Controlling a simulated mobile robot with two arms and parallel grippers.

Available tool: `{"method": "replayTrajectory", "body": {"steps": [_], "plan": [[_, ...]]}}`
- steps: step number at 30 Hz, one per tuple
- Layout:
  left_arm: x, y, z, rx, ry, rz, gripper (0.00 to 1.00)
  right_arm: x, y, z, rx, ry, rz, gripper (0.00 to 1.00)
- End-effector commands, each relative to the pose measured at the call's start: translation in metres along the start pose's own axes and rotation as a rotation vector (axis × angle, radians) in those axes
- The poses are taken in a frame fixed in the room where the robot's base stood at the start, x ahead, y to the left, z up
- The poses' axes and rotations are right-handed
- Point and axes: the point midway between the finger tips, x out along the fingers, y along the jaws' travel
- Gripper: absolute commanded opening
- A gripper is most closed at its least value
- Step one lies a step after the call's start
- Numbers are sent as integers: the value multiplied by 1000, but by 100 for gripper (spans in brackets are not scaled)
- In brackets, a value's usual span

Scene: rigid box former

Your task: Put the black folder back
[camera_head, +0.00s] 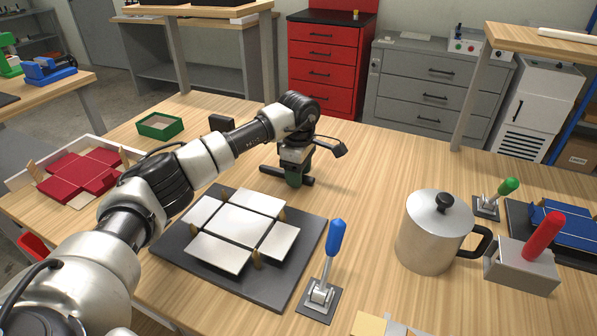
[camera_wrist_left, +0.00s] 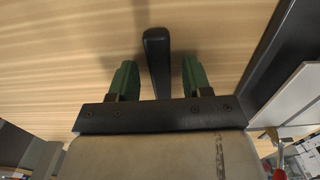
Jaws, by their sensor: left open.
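The black folder (camera_head: 270,170) is a slim dark bar lying on the wooden table, behind the dark board with the white panels. In the left wrist view the folder (camera_wrist_left: 157,50) lies lengthwise between two green fingers. My left gripper (camera_head: 294,183) points down over it. Its fingers are open, one on each side, with a visible gap to the folder on both sides. The gripper hides the folder's middle in the head view. My right gripper is not in view.
The dark board (camera_head: 285,285) with white panels stands close in front. A blue-handled clamp (camera_head: 335,240), a metal pot (camera_head: 428,240) and a red-handled block (camera_head: 525,268) are to the right. A small black block (camera_head: 222,122) and a green tray (camera_head: 160,126) are behind left.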

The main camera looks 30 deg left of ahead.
Motion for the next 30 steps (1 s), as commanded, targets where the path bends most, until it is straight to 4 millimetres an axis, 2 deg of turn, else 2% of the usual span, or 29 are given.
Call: {"method": "replayTrajectory", "body": {"steps": [3, 18, 23, 30], "plan": [[5, 0, 0, 0, -1, -1, 49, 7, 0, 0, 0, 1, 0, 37], [-91, 5, 4, 1, -1, 2, 49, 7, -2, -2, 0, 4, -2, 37], [-104, 4, 4, 1, 0, 1, 49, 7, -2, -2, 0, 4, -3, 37], [-107, 4, 4, 1, 0, 0, 49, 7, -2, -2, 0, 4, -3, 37]]}}
